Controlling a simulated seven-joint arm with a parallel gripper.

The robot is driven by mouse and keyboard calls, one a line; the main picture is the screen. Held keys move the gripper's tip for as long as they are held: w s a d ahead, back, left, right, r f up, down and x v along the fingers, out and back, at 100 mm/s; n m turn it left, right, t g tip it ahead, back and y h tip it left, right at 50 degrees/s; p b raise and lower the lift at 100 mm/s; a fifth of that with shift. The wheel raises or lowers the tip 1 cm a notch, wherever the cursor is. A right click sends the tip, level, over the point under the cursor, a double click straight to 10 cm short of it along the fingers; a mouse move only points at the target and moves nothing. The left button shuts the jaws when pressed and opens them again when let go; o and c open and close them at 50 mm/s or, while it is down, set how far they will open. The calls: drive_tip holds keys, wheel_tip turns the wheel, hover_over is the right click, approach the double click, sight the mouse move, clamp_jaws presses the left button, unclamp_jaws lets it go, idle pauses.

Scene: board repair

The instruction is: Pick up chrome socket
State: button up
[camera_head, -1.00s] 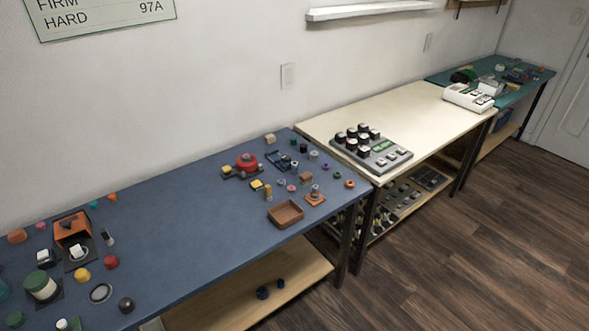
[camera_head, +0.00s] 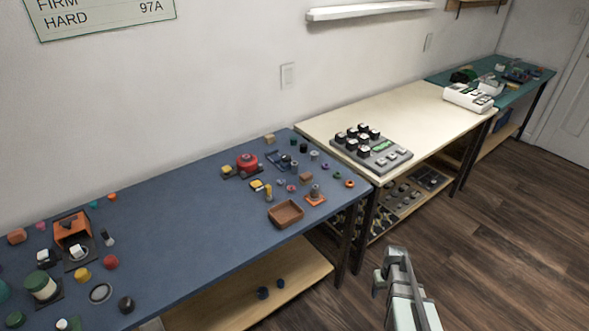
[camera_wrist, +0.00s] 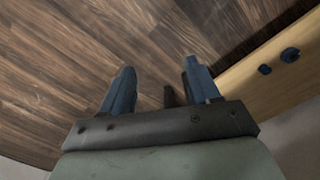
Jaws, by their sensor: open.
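My gripper (camera_head: 390,262) is at the lower right of the head view, over the floor in front of the tables and well apart from the parts. In the wrist view my gripper (camera_wrist: 160,82) has its two fingers spread, with only wood floor and a shelf edge beyond. A small grey, metallic-looking cylinder (camera_head: 314,155) stands at the right back of the blue table; it may be the chrome socket, but it is too small to be sure. Another greyish cylinder (camera_head: 315,190) stands on an orange base near the table's right front.
The blue table (camera_head: 170,215) has a clear middle. A brown tray (camera_head: 285,214) lies near its front edge, with several small parts behind it. A cream table (camera_head: 420,115) with a grey keyed device (camera_head: 372,150) adjoins on the right. A lower shelf (camera_wrist: 262,85) holds two dark blue pieces.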

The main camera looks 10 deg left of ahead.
drive_tip(key=w+r+n+t, duration=0.3)
drive_tip(key=w+r+t, duration=0.1)
drive_tip(key=w+r, duration=2.1)
drive_tip(key=w+a+r+n, duration=0.1)
drive_tip(key=w+a+r, duration=0.1)
drive_tip(key=w+a, duration=0.1)
drive_tip(key=w+a+r+n, duration=0.1)
drive_tip(key=w+a, duration=0.2)
drive_tip(key=a, duration=0.1)
drive_tip(key=w+a+r, duration=0.2)
drive_tip(key=a, duration=0.2)
drive_tip(key=shift+w+a+r+n+g, duration=0.35)
drive_tip(key=shift+w+n+g, duration=0.05)
drive_tip(key=w+a+r+n+g, duration=0.1)
drive_tip(key=a+r, duration=0.1)
drive_tip(key=a, duration=0.5)
drive_tip(key=w+a+r+n, duration=0.1)
drive_tip(key=a+r+n, duration=0.15)
drive_tip(key=a, duration=0.45)
wheel_tip(320, 180, up, 4)
drive_tip(key=n+g, duration=0.2)
hover_over(295, 163)
drive_tip(key=shift+m, duration=0.25)
drive_tip(key=f, duration=0.8)
drive_tip(key=shift+s, duration=0.3)
drive_tip(key=shift+w+f, duration=0.2)
drive_tip(key=shift+f, duration=2.65)
drive_tip(key=c, duration=1.1)
drive_tip(key=shift+d, duration=0.1)
